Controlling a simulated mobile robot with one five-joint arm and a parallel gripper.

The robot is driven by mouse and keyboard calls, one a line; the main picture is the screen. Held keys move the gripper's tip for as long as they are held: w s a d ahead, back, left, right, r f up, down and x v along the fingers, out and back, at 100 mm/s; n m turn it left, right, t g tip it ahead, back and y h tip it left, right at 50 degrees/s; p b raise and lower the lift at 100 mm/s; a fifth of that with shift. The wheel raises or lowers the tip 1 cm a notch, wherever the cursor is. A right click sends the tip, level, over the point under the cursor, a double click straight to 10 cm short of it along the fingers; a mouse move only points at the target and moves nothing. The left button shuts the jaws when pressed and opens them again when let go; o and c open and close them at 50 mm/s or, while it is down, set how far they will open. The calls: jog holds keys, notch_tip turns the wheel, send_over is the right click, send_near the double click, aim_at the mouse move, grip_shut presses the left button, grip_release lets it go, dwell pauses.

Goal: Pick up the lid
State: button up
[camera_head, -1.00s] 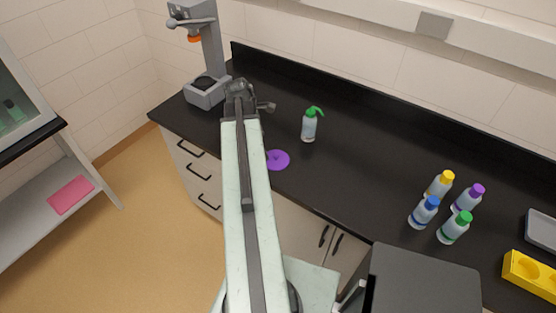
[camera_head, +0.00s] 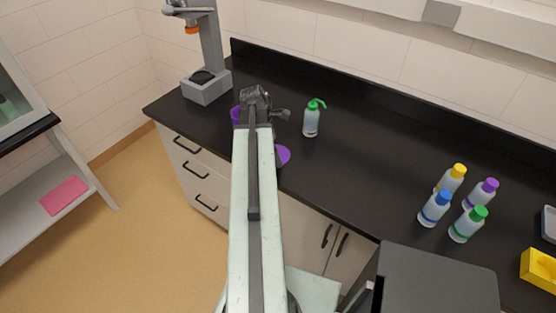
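A flat purple disc (camera_head: 283,156), which looks like the lid, lies on the black counter near its front edge. My arm covers its left part. A second purple thing (camera_head: 235,115) shows just left of my arm's end, mostly hidden behind it, so I cannot tell its shape. My gripper (camera_head: 258,98) is at the far end of the outstretched arm, over the counter beyond the disc.
A green-topped spray bottle (camera_head: 311,120) stands right of my gripper. A grey stand (camera_head: 207,86) is at the counter's left end. Several capped bottles (camera_head: 435,208) and a yellow rack (camera_head: 540,270) are at right. The counter between is clear.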

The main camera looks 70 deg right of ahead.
jog(key=c, duration=1)
